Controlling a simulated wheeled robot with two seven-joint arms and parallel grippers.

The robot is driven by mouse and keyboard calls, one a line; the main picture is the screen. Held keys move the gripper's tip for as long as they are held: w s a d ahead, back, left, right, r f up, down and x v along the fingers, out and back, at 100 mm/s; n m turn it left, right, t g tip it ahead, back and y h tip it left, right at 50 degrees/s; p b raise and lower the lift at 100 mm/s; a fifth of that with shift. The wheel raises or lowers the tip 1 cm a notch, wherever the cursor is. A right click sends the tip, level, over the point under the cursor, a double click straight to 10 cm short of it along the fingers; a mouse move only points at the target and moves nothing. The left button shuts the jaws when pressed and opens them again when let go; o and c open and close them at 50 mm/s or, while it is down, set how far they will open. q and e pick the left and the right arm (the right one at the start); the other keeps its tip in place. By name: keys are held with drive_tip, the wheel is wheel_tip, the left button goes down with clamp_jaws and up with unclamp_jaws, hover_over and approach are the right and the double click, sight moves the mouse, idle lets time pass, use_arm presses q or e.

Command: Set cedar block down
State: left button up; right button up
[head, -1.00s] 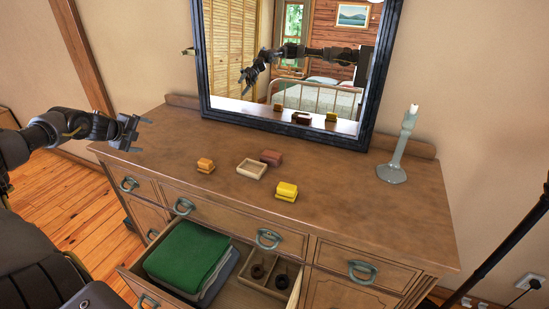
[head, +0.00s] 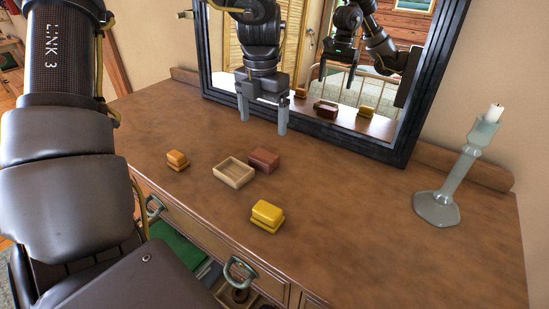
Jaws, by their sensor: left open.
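The reddish-brown block, which looks like the cedar block (head: 264,160), rests on the dresser top at the back right of a small shallow wooden tray (head: 219,177). It sits beside the tray, not in it; I cannot tell whether they touch. My left gripper (head: 263,118) hangs over the dresser behind the block, near the mirror, fingers pointing down. Its two fingers are spread and nothing is between them. My right gripper is out of view.
An orange block (head: 177,158) lies left of the tray, and a yellow block (head: 267,214) lies in front. A black-framed mirror (head: 380,148) stands at the back. A candlestick (head: 450,190) stands at right. An open drawer (head: 205,271) juts out below. The dresser's right half is mostly clear.

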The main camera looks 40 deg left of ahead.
sight(263, 155)
use_arm(q)
drive_tip(key=f, duration=0.2)
drive_tip(key=shift+s+f, duration=0.2)
drive_tip(key=shift+f, duration=0.2)
drive_tip(key=shift+w+f, duration=0.25)
drive_tip(key=shift+f, duration=0.4)
drive_tip(key=shift+w+f, duration=0.25)
drive_tip(key=shift+f, duration=0.35)
drive_tip(key=shift+s+f, duration=0.1)
drive_tip(key=shift+s, duration=0.25)
wheel_tip(263, 155, down, 5)
drive_tip(key=shift+a+r+p, duration=0.15)
drive_tip(key=shift+p, duration=0.5)
drive_tip(key=shift+f, duration=0.2)
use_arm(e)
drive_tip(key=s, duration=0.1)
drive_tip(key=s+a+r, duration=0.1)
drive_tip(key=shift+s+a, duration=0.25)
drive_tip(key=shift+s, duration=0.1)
use_arm(q)
drive_tip(key=shift+c, duration=0.2)
drive_tip(key=c, duration=1.1)
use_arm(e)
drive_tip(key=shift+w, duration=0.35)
